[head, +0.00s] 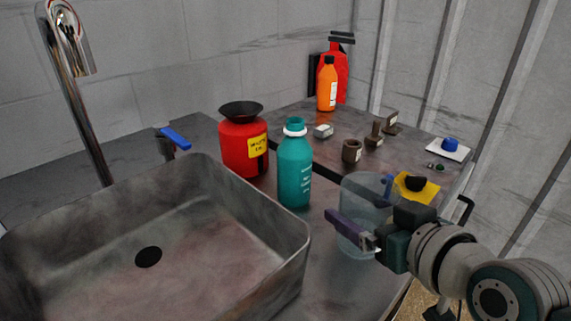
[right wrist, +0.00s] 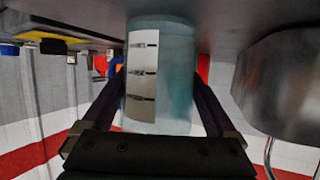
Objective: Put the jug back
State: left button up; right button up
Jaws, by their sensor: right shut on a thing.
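The jug (head: 358,192) is clear, pale and see-through, with a white label strip with dark marks that shows in the right wrist view (right wrist: 157,75). It is upright over the counter, to the right of the teal bottle. My right gripper (head: 368,212) is shut on it, with one finger along each side of its body. In the right wrist view the picture is upside down, and the jug stands between both fingers (right wrist: 160,95). Whether its base touches the counter I cannot tell. My left gripper is not in view.
The teal bottle (head: 295,172) stands close left of the jug, beside the metal sink (head: 190,270). A red waste can (head: 240,150) stands behind. A yellow pad (head: 425,194) with a black item lies close right. Small brown pots (head: 352,151) and an orange bottle (head: 327,88) stand farther back.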

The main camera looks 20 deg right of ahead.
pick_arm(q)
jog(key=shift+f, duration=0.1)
pick_arm(e)
jog(key=shift+f, duration=0.1)
jog(key=o, duration=1.2)
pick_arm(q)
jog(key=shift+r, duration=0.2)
pick_arm(e)
jog(key=shift+r, duration=0.2)
pick_arm(q)
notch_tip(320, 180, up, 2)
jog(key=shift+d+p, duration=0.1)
jog(key=shift+p, duration=1)
pick_arm(e)
jog(key=shift+s+a+r+n+g+y, duration=0.1)
jog(key=shift+s+a+r+n+g, duration=0.85)
jog(key=shift+s, duration=2.55)
jog(key=shift+s+a+r+g+y, duration=0.15)
jog(key=shift+s+a+g, duration=0.95)
jog(key=shift+s+g, duration=1.9)
jog(key=shift+s+a+r+n+g+y, duration=0.1)
jog(key=shift+s+a+r+n+g, duration=0.7)
jog(key=shift+s, duration=3.25)
jog(key=shift+a+f+m+g, duration=0.15)
jog(key=shift+a+m+g, duration=0.1)
jog(key=shift+m, duration=0.1)
